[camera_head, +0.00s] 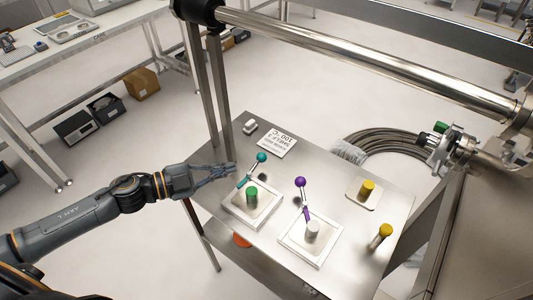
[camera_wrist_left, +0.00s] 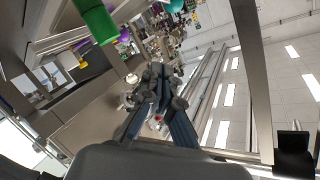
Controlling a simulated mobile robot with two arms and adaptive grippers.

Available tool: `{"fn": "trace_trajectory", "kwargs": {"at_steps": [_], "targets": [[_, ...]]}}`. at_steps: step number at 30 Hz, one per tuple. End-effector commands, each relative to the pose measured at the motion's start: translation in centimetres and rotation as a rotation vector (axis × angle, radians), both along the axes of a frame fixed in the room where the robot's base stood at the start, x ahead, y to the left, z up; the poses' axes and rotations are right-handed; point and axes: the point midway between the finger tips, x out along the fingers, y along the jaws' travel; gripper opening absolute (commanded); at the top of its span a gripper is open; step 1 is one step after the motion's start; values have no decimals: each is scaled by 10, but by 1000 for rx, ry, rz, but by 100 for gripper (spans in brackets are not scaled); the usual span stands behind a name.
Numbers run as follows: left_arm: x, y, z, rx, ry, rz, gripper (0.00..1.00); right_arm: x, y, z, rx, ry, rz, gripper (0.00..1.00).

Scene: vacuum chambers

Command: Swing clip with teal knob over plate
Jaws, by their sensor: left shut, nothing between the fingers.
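The clip with the teal knob (camera_head: 262,157) rises from the far edge of the left white plate (camera_head: 233,211). Its knob stands beyond that edge and the arm leans away from the plate. A green cylinder (camera_head: 252,195) stands on this plate; a green cylinder also shows in the left wrist view (camera_wrist_left: 95,20). My left gripper (camera_head: 233,169) is shut and empty, left of the teal knob and apart from it in the head view. Its closed fingers (camera_wrist_left: 160,80) show in the left wrist view. My right gripper is out of view.
A second plate (camera_head: 290,252) holds a grey cylinder (camera_head: 312,231) and a clip with a purple knob (camera_head: 300,182). A pad (camera_head: 360,200) with a yellow cylinder is at the right. A metal post (camera_head: 217,90) stands behind my gripper.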

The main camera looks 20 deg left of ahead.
Motion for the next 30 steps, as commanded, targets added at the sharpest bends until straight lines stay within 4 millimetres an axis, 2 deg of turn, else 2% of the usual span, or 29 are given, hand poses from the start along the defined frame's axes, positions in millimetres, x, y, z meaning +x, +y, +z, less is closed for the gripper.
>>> {"fn": "trace_trajectory", "kwargs": {"at_steps": [2,10,17,21,28,30], "targets": [[0,0,0,1,0,1,0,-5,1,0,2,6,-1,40],[2,-1,0,-1,0,2,0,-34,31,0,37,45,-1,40],[19,-20,-1,-2,-4,1,0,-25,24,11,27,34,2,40],[37,-40,-4,-3,-3,2,0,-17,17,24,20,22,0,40],[68,-78,-14,-5,-1,1,0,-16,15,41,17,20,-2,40],[74,-69,-30,-2,2,6,0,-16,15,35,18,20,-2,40]]}}
